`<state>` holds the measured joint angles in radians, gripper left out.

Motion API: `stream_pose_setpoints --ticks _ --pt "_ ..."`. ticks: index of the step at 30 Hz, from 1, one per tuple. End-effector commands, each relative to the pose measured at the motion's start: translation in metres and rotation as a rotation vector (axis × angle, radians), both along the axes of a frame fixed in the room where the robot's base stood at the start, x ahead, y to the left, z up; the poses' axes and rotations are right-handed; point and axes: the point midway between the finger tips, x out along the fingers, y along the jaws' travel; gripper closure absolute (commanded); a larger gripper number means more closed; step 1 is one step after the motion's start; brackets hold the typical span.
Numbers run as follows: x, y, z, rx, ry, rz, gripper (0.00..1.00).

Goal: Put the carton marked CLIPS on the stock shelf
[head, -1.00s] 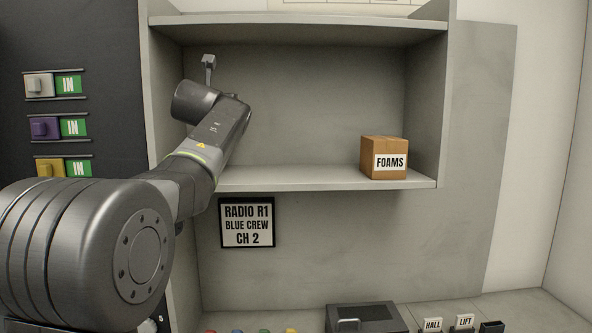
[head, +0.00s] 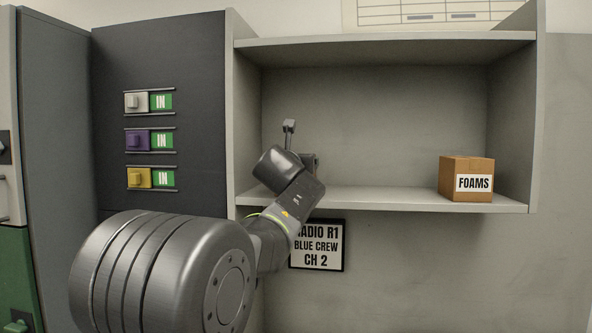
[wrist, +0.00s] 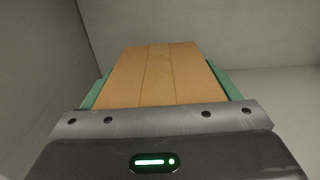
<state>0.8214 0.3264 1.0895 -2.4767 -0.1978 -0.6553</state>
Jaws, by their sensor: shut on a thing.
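A brown carton with a tape strip down its middle (wrist: 158,75) fills the centre of the wrist view. My gripper (wrist: 160,92) is shut on it, with a green finger along each side. No label shows on the part I see, so its marking is hidden. In the head view my arm reaches into the left part of the stock shelf (head: 390,199); the held carton is hidden behind my arm there. In the wrist view, grey shelf walls are around the carton. I cannot tell whether it touches the shelf board.
A carton marked FOAMS (head: 466,179) stands on the right part of the shelf board. The board between it and my arm is clear. A sign reading RADIO R1 BLUE CREW CH 2 (head: 318,246) hangs below. A dark panel with IN switches (head: 150,141) stands left.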

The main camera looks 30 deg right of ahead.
Motion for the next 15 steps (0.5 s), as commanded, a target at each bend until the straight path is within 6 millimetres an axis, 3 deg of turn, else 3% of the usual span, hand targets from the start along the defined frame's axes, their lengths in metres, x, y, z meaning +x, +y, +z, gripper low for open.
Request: stream_pose_setpoints --ticks 10,11,13,15 --pt "-0.0003 0.0005 -0.0018 -0.002 -0.002 0.000 0.50" --pt "0.0000 0.0003 -0.0018 -0.001 -0.002 0.000 0.14" --pt "-0.0001 0.0002 -0.0014 -0.001 -0.001 0.000 0.01" --pt "-0.0001 0.0002 -0.0014 -0.001 -0.001 0.000 0.00"
